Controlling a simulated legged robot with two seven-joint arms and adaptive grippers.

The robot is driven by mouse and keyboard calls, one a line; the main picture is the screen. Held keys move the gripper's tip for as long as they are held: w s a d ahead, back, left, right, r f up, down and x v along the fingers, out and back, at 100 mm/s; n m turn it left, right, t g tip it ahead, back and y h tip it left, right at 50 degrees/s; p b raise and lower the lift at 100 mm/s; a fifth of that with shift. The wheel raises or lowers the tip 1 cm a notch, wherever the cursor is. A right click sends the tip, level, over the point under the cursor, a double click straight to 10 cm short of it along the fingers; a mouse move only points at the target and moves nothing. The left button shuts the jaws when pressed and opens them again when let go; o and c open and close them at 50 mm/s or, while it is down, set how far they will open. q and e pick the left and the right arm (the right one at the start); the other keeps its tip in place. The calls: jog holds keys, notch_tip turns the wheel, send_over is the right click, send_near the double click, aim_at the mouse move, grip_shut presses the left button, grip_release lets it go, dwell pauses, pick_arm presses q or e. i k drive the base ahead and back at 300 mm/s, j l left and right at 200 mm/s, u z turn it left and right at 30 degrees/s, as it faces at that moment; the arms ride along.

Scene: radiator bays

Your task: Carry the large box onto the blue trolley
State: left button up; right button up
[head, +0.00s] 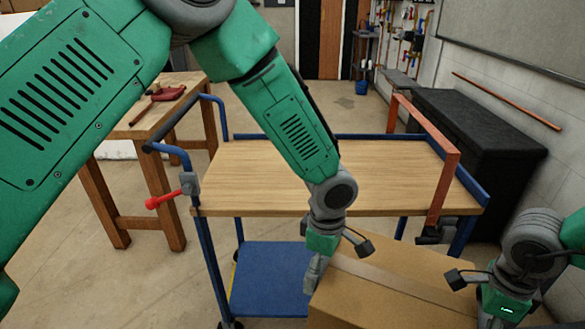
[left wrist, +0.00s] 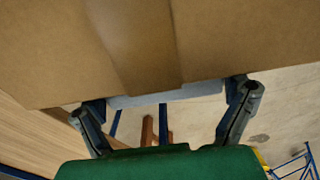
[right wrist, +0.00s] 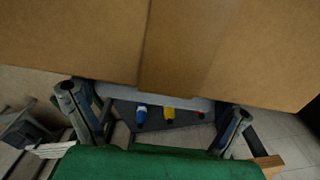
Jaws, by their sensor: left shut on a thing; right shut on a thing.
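The large brown cardboard box (head: 395,290) with a paler tape strip is at the bottom right of the head view, on the near side of the blue trolley. My left gripper (head: 340,262) is shut on its left side and my right gripper (head: 471,300) on its right side. Both wrist views show the box close between the fingers, in the left wrist view (left wrist: 230,40) and the right wrist view (right wrist: 80,40). The trolley has a bare wooden top (head: 240,180), a blue frame and a blue lower shelf (head: 265,280). The box's underside is hidden.
A wooden workbench (head: 150,120) stands left behind. A black chest (head: 470,135) stands by the right wall. Floor is clear behind.

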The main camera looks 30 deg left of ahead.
aim_at(288, 173)
jog(key=u, duration=0.85)
